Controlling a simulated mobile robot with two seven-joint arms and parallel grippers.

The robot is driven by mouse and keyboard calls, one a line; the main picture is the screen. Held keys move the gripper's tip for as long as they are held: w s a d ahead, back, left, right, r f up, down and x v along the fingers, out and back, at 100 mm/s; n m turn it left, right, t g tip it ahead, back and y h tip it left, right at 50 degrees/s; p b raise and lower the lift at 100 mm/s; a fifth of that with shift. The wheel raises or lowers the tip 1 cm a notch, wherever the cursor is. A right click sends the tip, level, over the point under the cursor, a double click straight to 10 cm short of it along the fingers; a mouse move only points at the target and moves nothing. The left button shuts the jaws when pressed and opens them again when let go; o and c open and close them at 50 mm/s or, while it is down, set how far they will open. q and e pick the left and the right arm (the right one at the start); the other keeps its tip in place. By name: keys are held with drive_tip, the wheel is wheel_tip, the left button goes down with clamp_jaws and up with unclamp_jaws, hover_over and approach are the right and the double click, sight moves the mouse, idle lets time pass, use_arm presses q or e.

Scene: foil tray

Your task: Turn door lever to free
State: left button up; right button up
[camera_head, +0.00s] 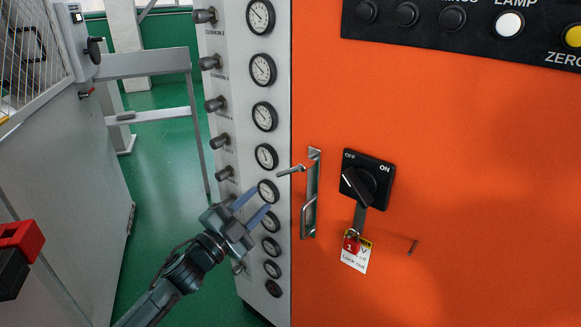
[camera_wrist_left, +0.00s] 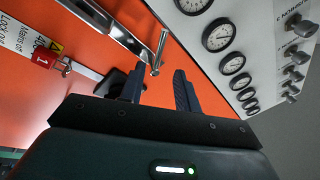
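The door lever (camera_head: 292,170) is a short metal bar sticking out to the left from the top of an upright metal latch plate (camera_head: 312,190) on the orange cabinet door. It also shows in the left wrist view (camera_wrist_left: 160,48), just beyond and between the fingertips. My left gripper (camera_head: 262,199) is open, with its two blue-grey fingers apart and nothing between them. It is below and left of the lever, in front of the gauge panel. In the left wrist view its fingers (camera_wrist_left: 159,70) point toward the lever without visible contact. My right gripper is not in view.
A black rotary switch (camera_head: 367,181) with a red lock and lockout tag (camera_head: 355,255) is right of the latch. A white panel with several gauges (camera_head: 263,69) and knobs stands left of the door. A grey barrier (camera_head: 150,62) stands farther back on green floor.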

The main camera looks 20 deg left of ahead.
sight(285, 174)
use_arm(q)
drive_tip(key=x, duration=1.1)
drive_tip(key=shift+w+d+r+p, duration=0.15)
drive_tip(key=shift+w+r+p, duration=0.05)
drive_tip(key=shift+w+p, duration=0.15)
drive_tip(key=shift+s, duration=0.1)
clamp_jaws()
